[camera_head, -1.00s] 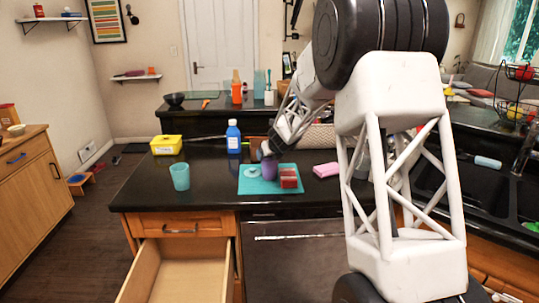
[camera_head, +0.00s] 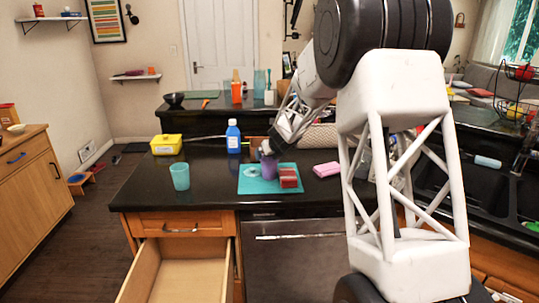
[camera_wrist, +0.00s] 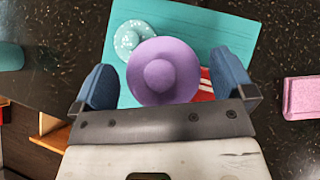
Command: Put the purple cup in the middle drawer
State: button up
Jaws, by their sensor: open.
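The purple cup (camera_head: 269,168) stands on a teal mat (camera_head: 251,185) on the dark counter. In the wrist view the purple cup (camera_wrist: 163,71) is seen from above, between the two blue fingers of my gripper (camera_wrist: 168,88). The fingers are apart, with gaps on both sides of the cup. In the head view my gripper (camera_head: 268,151) is at the cup's top and partly hides it. Below the counter at the left, an open wooden drawer (camera_head: 180,270) sticks out and looks empty. A closed drawer (camera_head: 180,226) with a handle is above it.
A red block (camera_head: 289,178) stands on the mat close to the cup's right, and a small pale teal lid (camera_wrist: 134,40) lies beside it. A pink sponge (camera_head: 326,169), teal cup (camera_head: 180,176), blue bottle (camera_head: 233,137) and yellow box (camera_head: 166,144) are nearby. The counter's front left is clear.

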jog(key=v, duration=1.1)
jog(key=shift+r, duration=0.25)
jog(key=shift+s, duration=0.2)
dwell(0.5)
jog(key=s+d+r+n+g, duration=0.15)
jog(key=s+r+n, duration=0.25)
jog(key=s+n, duration=0.75)
jog(key=s+d+r+n+g, duration=0.1)
jog(key=s+d+r+n, duration=0.3)
jog(key=s, duration=1.4)
jog(key=s+d+f+n+g+h, duration=0.1)
jog(key=s+n, duration=0.4)
jog(key=s, duration=0.5)
jog(key=s+d+f+n+g+h, duration=0.1)
jog(key=s+n, duration=0.4)
jog(key=s, duration=0.5)
jog(key=s+d+f+n+g+h, duration=0.1)
jog(key=s+f+n, duration=0.2)
jog(key=s+n, duration=0.3)
jog(key=s, duration=0.5)
jog(key=shift+d+f+h, duration=0.3)
jog(key=shift+d, duration=0.1)
